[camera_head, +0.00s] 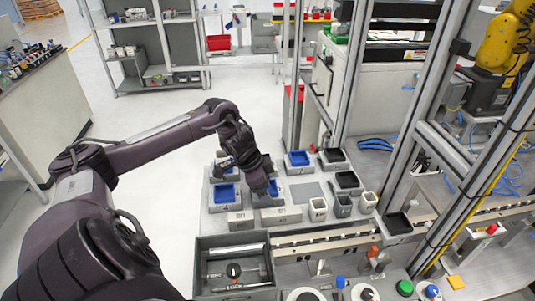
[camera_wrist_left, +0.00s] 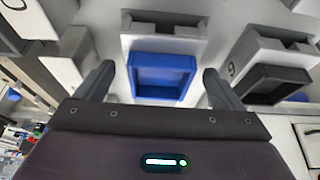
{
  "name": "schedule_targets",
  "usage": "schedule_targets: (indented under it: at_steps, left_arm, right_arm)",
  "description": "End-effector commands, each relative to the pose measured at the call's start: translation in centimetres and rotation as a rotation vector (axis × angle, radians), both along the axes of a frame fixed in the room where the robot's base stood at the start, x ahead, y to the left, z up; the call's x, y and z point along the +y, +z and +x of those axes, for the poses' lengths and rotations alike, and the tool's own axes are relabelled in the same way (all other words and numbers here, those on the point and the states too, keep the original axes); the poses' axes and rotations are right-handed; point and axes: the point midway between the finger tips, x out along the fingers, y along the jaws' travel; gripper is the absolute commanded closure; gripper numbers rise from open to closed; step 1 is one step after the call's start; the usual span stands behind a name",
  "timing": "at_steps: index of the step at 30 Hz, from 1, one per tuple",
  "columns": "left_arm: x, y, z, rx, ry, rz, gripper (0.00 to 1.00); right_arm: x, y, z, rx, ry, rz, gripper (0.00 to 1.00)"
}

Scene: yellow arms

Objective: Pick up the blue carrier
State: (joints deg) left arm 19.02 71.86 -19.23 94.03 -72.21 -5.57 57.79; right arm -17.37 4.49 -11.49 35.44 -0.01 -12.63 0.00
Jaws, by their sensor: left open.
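Several blue carriers sit in grey holders on the workbench. In the left wrist view one blue carrier (camera_wrist_left: 162,92), a shallow square tray, lies between the two fingers of my left gripper (camera_wrist_left: 158,70). The fingers are apart, one on each side of it, with visible gaps. In the head view my left gripper (camera_head: 268,188) points down over a blue carrier (camera_head: 274,187) that it partly hides. Other blue carriers stand to the left (camera_head: 224,195) and behind right (camera_head: 298,158). I cannot tell the height above the carrier. My right gripper is not in view.
Black carriers (camera_head: 347,180) sit in holders to the right; one also shows in the left wrist view (camera_wrist_left: 272,82). Small grey and white cups (camera_head: 343,206) stand nearby. A grey bin (camera_head: 233,241) is in front. Metal frame posts rise at the right.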

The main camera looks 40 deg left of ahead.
Motion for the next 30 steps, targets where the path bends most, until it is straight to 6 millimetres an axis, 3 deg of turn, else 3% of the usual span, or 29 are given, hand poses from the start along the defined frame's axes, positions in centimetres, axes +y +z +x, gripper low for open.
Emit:
schedule_targets:
  at_steps: [8,21,30]
  left_arm:
    - [-0.08,-0.30,0.11,-0.002,-0.001,0.000,0.12]
    - [-0.06,-0.19,0.15,-0.003,0.000,0.000,0.68]
    - [-0.04,0.06,0.19,-0.004,0.000,0.001,0.68]
  right_arm:
    - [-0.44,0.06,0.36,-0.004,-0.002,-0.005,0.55]
    - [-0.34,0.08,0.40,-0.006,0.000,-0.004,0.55]
    - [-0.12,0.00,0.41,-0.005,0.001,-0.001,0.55]
